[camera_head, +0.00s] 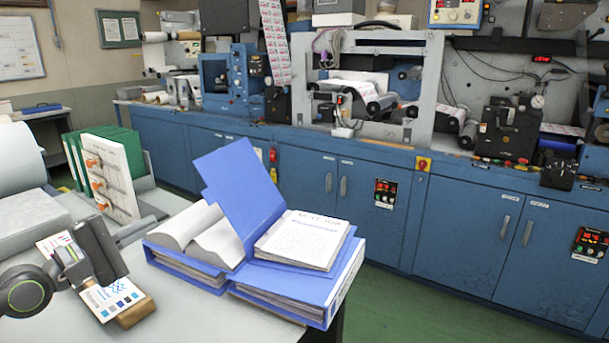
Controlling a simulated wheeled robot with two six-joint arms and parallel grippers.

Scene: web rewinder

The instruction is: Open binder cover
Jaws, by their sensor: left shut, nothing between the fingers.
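A blue binder (345,275) lies near the front right edge of the table, with a stack of printed white pages (300,238) on its right part. A blue cover panel (238,190) stands up steeply, tilted to the left, between these pages and curled white pages (197,232) over a second blue part (185,268) at the left. I cannot tell whether this is one open binder or two. My left gripper (112,258) is shut and empty, left of the binder and apart from it. My right gripper is not in view.
A printed card (112,297) on a brown block (136,312) lies under my left gripper. A white panel with orange pieces (108,175) and green binders (122,143) stand at the back left. Blue machine cabinets (460,235) run behind, beyond green floor (400,307).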

